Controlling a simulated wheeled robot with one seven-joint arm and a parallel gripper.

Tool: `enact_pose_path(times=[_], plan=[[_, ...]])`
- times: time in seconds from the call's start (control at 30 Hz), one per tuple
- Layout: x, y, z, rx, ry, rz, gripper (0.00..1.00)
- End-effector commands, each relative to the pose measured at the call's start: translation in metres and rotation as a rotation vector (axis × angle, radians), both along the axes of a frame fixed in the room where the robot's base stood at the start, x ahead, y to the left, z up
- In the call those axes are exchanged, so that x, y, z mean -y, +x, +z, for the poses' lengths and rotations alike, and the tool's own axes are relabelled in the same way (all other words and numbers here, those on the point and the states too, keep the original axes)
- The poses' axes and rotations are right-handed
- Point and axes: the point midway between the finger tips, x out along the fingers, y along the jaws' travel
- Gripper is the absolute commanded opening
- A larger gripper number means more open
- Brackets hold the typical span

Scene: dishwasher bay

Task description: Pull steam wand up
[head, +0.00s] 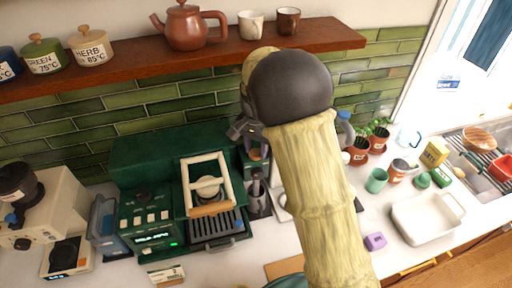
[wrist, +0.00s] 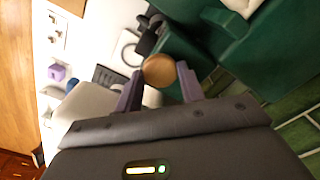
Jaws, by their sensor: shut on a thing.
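The dark green coffee machine (head: 170,190) stands on the white counter below the shelf; its green body also fills the right of the wrist view (wrist: 235,40). A round wooden knob (wrist: 158,70), which looks like the steam wand's grip, sits between the purple fingers of my gripper (wrist: 157,88). My gripper is shut on it. In the head view, my gripper (head: 249,137) is at the machine's right side, with the wooden knob (head: 256,154) just below it. My arm hides part of that side. The wand's exact tilt is unclear.
A wooden shelf (head: 120,66) with a brown teapot (head: 185,27) and jars runs above the machine. A cream grinder (head: 35,215) stands at the left. A white basin (head: 427,217), a purple block (head: 375,241) and several cups are at the right.

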Motion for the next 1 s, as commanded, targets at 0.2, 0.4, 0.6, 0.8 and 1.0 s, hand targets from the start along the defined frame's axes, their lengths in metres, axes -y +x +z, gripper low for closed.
enact_pose_path(times=[0.2, 0.4, 0.6, 0.8, 1.0], plan=[[0.0, 0.0, 0.011, 0.001, 0.0, 0.0, 0.0], [0.0, 0.001, 0.042, 0.001, 0.002, 0.0, 0.0], [0.0, 0.001, 0.061, 0.001, 0.0, 0.001, 0.0], [-0.001, 0.001, 0.062, 0.005, 0.002, 0.001, 0.0], [-0.001, 0.002, 0.062, 0.007, 0.003, 0.0, 0.54]])
